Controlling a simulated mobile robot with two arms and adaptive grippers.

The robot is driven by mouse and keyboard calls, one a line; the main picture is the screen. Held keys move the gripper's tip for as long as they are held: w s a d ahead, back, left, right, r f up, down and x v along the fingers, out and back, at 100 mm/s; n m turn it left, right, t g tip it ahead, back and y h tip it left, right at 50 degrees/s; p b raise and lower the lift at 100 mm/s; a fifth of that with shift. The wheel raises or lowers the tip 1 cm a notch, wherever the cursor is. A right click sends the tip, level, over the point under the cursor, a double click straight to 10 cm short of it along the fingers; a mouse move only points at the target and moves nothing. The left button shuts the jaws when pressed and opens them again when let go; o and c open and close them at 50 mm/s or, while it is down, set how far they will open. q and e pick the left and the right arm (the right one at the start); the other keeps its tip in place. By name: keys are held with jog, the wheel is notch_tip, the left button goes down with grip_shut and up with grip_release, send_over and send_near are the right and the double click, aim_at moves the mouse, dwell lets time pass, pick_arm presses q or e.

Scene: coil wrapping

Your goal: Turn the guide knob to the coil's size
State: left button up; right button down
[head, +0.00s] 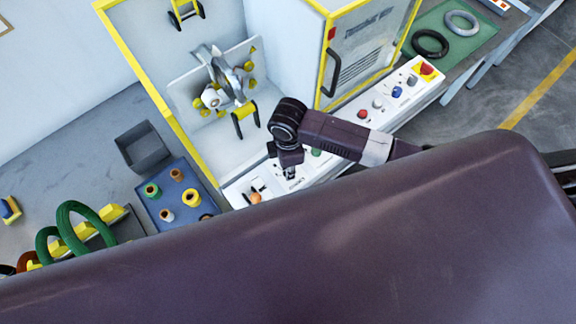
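The white control panel (345,130) runs along the front of the machine. It carries a round marked area (298,184), an orange-topped lever (255,197), a green button (316,152), and red (362,113), grey (377,103) and blue (397,92) controls. I cannot tell which one is the guide knob. My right gripper (289,173) points down just over the panel's left part, by the marked area. Its fingers are too small to tell open from shut, and contact is unclear. My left gripper is not in view.
The yellow-framed machine holds a grey ring-shaped head (228,78). A red emergency stop (426,69) is at the panel's right end. A blue tray (150,206) of spools, a grey bin (142,150) and green coils (85,225) stand left. A green mat (480,45) holds black and grey coils. My own body covers the foreground.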

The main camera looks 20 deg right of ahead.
jog(key=shift+w, duration=0.1)
dwell(0.4)
jog(key=c, duration=1.6)
grip_release()
notch_tip(320, 180, up, 12)
jog(key=shift+r, duration=0.1)
